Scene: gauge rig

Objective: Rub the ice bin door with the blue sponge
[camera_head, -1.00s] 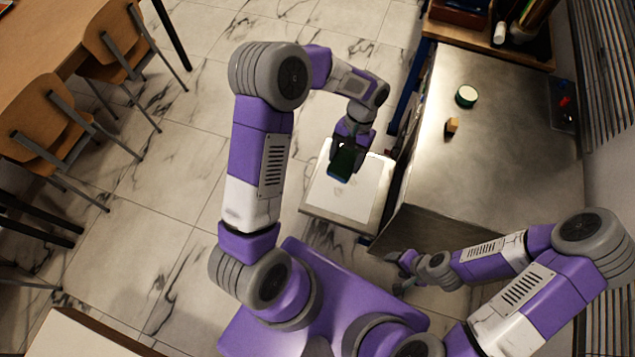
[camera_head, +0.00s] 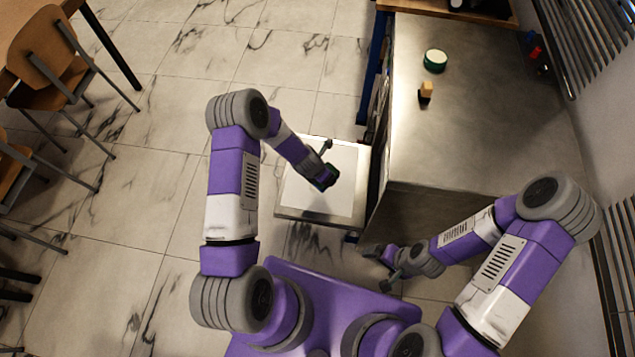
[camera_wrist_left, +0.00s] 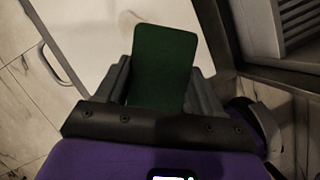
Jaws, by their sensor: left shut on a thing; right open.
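The ice bin door appears to be the white panel in a pale metal frame (camera_head: 298,195), low in front of the steel unit. My left gripper (camera_head: 325,173) is over the panel's right half, shut on the sponge (camera_head: 329,180). In the left wrist view the sponge's green face (camera_wrist_left: 165,62) stands up between the fingers of my left gripper (camera_wrist_left: 163,88), with the white panel (camera_wrist_left: 108,30) behind it. I cannot tell whether the sponge touches the panel. My right gripper (camera_head: 378,268) is open and empty, beside the unit's near end.
The steel counter (camera_head: 470,130) on the right carries a round green-and-white item (camera_head: 435,60) and a small tan block (camera_head: 426,90). Chairs (camera_head: 45,60) stand at the far left. The marble-tiled floor (camera_head: 150,190) left of the panel is clear.

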